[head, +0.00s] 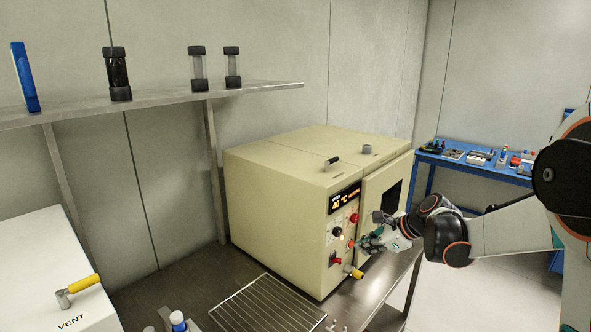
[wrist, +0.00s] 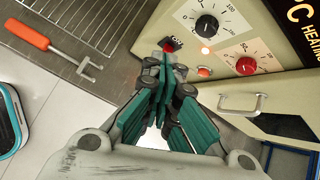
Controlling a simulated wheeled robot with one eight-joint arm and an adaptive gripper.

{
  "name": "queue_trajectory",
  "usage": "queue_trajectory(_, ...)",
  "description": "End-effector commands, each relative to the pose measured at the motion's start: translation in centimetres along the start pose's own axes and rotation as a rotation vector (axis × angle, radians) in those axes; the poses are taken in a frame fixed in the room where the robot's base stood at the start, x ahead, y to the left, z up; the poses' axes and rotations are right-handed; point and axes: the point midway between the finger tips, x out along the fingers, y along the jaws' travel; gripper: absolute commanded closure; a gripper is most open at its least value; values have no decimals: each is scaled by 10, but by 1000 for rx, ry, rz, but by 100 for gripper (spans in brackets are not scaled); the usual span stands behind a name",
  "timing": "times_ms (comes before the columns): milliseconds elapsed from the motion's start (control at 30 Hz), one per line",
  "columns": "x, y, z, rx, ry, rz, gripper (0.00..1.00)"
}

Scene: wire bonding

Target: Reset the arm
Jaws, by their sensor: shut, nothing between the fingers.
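My gripper (head: 368,241) is in front of the beige oven (head: 275,190), close to its control panel and door in the head view. In the wrist view my gripper (wrist: 163,75) has its green fingers closed together with nothing between them. Its tips appear near a red switch (wrist: 170,44) on the oven panel; I cannot tell whether they touch it. My arm comes in from the right side of the head view, stretched toward the oven. The oven display reads about 40 °C. The oven door (head: 388,192) has a dark window, and its handle (wrist: 257,104) shows in the wrist view.
A wire rack (head: 265,305) lies on the dark bench before the oven. An orange-handled tool (wrist: 50,48) lies at the bench edge. A white box marked VENT (head: 50,265) stands left. A shelf (head: 170,101) holds several vials. A blue table (head: 480,168) with parts stands behind right.

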Motion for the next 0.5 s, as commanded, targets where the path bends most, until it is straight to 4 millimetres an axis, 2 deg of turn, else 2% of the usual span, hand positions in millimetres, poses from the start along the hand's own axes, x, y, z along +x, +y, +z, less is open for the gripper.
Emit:
queue_trajectory(33, -17, 10, 17, -91, 20, 4, 100)
queue_trajectory(200, -56, 45, 44, -408, 95, 14, 100)
queue_trajectory(333, -81, 74, 53, -627, 150, 26, 100)
queue_trajectory(500, -109, 116, 51, -892, 222, 49, 100)
